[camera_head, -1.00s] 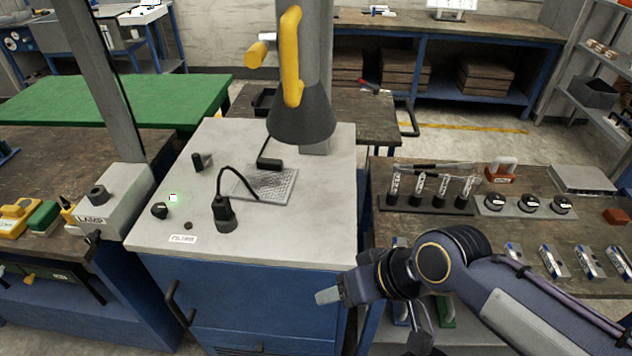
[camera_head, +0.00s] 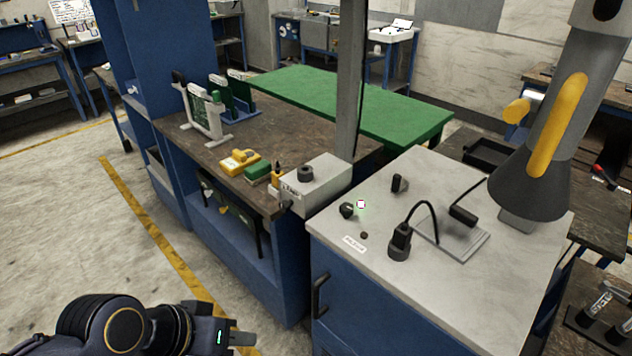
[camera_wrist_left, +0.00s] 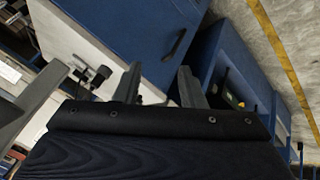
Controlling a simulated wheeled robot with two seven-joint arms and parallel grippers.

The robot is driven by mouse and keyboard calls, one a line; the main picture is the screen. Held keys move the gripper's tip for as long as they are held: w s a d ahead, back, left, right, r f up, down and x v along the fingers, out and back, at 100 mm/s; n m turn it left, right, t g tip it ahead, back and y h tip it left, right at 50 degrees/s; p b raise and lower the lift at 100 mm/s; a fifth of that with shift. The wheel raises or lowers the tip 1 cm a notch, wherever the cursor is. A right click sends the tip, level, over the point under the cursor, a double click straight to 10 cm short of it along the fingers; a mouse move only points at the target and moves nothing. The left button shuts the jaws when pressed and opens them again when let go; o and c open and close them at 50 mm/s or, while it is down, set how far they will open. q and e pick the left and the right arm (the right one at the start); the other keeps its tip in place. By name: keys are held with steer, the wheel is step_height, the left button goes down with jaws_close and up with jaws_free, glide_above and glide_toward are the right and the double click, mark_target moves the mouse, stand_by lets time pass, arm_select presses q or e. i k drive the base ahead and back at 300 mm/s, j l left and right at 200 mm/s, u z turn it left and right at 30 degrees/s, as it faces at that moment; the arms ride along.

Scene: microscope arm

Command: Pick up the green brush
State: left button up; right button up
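The small green block-like thing (camera_head: 257,172), which looks like the green brush, lies on the brown bench top (camera_head: 222,140), between a yellow tool and the grey lamp box. Its bristles cannot be made out. My left gripper (camera_head: 241,339) is low at the bottom left of the head view, in front of the bench and well apart from the brush. In the left wrist view its two fingers (camera_wrist_left: 161,85) stand apart with nothing between them. That view looks down on blue cabinets and the floor; I cannot pick out the brush there. My right gripper is not in view.
The grey lamp box (camera_head: 315,180) stands right of the brush, the yellow tool (camera_head: 240,160) left of it. Racks (camera_head: 205,115) stand farther left. A pale-topped cabinet (camera_head: 460,290) with a microscope arm (camera_head: 545,130) is at right. Floor at left is clear.

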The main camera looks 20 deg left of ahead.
mark_target(255, 172)
steer(key=i+j, duration=0.2)
steer(key=j, duration=0.15)
steer(key=i+j+z, duration=0.1)
steer(key=i+j, duration=0.35)
steer(key=j, duration=0.3)
steer(key=i+j+z, duration=0.15)
steer(key=j, duration=0.2)
steer(key=i+j, duration=0.2)
steer(key=j, duration=0.2)
steer(key=i+j+z, duration=0.1)
steer(key=j, duration=0.3)
steer(key=i, duration=0.1)
